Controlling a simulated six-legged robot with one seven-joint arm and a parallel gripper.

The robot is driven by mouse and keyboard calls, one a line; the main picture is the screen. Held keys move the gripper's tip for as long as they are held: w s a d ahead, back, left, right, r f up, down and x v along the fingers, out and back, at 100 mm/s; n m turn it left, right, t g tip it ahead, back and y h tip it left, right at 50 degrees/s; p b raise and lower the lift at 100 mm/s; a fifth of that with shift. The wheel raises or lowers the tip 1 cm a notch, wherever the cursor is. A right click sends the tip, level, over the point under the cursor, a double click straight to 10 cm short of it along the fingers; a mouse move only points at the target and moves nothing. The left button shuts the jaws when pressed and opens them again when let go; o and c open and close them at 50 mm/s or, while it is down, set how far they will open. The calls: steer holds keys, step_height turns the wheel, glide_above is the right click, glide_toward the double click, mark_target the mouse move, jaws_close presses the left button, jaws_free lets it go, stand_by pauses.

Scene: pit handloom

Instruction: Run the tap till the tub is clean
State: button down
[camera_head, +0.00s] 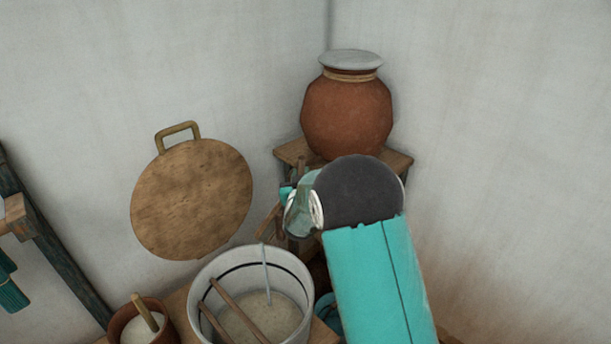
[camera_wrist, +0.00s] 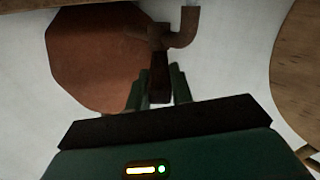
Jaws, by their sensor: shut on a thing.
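The white tub (camera_head: 207,276) stands low in the head view, with cloudy beige liquid inside and a dark line round its inner wall. Two wooden sticks (camera_head: 240,312) lie across its mouth. A thin pale stream (camera_head: 266,270) falls into it from the brown tap (camera_head: 268,222). The tap is on the clay pot (camera_head: 346,110), which has a grey lid. In the wrist view the pot (camera_wrist: 95,60) and the tap's bent spout (camera_wrist: 187,28) show. My gripper (camera_wrist: 158,92) is shut on the tap's handle (camera_wrist: 159,72). My arm hides most of this contact in the head view.
The pot rests on a wooden stand (camera_head: 397,160) in the wall corner. A round wooden board (camera_head: 190,200) with a handle is against the wall at left. A small clay pot (camera_head: 163,332) holding pale stuff and a stick stands left of the tub.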

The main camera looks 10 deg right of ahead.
steer(key=shift+a+m+h, duration=0.25)
steer(key=shift+m+h, duration=0.05)
steer(key=shift+h, duration=0.2)
steer(key=c, duration=1.2)
jaws_free()
steer(key=shift+c, duration=0.2)
steer(key=v, duration=1.3)
steer(key=shift+s, duration=0.4)
steer(key=shift+r, duration=0.1)
